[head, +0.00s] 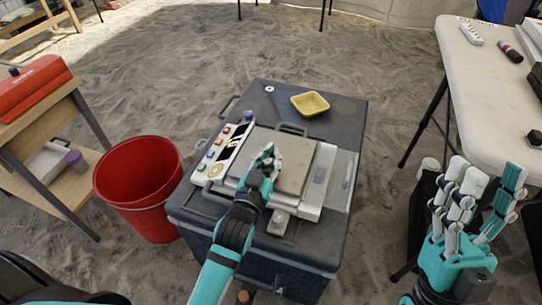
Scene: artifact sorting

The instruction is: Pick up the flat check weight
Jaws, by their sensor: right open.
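A flat check weight cannot be made out for certain. A scale (296,166) with a square tan pan lies on a dark case (330,245). My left gripper (265,160) is over the left part of the scale pan. Its fingers look close together, and the view does not show whether they hold anything or touch the pan. A small round gold disc (216,171) shows on the strip along the scale's left side. My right gripper (487,184) is open at the right, its fingers spread and pointing up, apart from the case and beside the white table (490,95).
A yellow tray (310,103) and a small pale round item (269,89) sit at the case's back. A red bucket (140,190) stands left of the case. A wooden table (30,120) is further left. Sandy floor (215,55) behind the case is clear.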

